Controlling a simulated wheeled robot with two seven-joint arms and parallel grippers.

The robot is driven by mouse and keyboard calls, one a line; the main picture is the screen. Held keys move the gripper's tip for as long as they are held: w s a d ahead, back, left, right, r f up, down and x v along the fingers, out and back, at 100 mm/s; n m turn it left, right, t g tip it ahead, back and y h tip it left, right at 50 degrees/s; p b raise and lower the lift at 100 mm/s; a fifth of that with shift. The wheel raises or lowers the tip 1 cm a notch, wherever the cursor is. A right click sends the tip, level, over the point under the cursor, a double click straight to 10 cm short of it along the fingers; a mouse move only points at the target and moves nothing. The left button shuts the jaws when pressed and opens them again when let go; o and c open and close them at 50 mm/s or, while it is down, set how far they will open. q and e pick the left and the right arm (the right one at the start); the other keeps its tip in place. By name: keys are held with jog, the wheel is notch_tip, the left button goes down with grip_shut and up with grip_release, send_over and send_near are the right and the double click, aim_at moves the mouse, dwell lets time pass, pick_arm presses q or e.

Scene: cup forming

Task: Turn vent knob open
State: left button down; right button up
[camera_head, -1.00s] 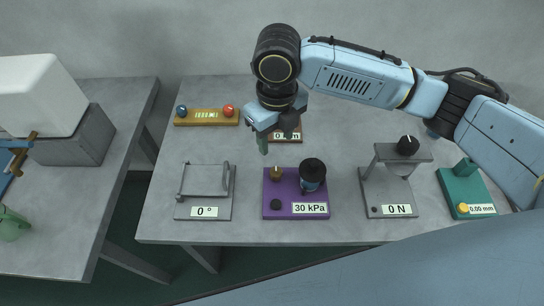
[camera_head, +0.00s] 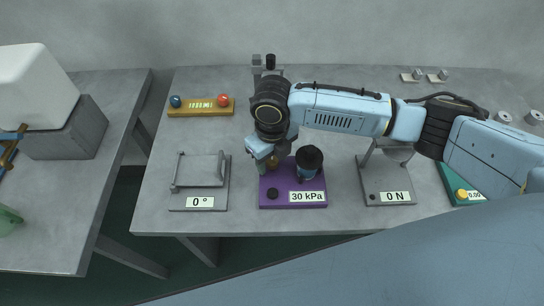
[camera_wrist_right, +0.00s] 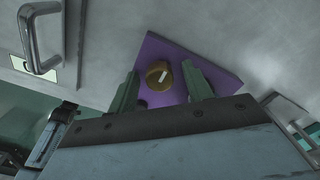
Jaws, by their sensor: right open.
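The brass vent knob (camera_wrist_right: 159,75) with a white mark shows on the purple plate in the right wrist view. My right gripper (camera_wrist_right: 165,92) is open, its two green fingers on either side of the brass knob in that view; I cannot tell whether they reach down around it. In the head view the gripper (camera_head: 268,160) is over the box's back left part and mostly hides the knob. My left gripper is not in view.
A grey device (camera_head: 202,184) reading 0 ° stands left of the purple box. A grey stand (camera_head: 387,184) reading 0 N stands to the right. A yellow bar (camera_head: 200,108) with blue and red balls lies behind. The table's front edge is close.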

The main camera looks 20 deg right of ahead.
jog(key=c, duration=1)
jog(key=shift+o, duration=0.2)
jog(key=shift+r+m+p, duration=0.2)
jog(key=shift+m+p, duration=0.4)
jog(key=shift+p, duration=0.4)
jog(key=m+p, duration=0.7)
jog(key=p, duration=0.1)
jog(key=m+p, duration=0.4)
jog(key=m, duration=0.1)
pick_arm(q)
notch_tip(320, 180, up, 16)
jog(key=p, duration=0.2)
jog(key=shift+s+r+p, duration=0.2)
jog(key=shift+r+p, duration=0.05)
jog(key=shift+p, duration=0.05)
pick_arm(e)
jog(key=shift+w+f+m, duration=0.1)
jog(key=shift+m, duration=2.3)
jog(key=shift+d, duration=0.1)
jog(key=o, duration=1)
jog(key=shift+f, duration=0.1)
jog(key=shift+c, duration=0.2)
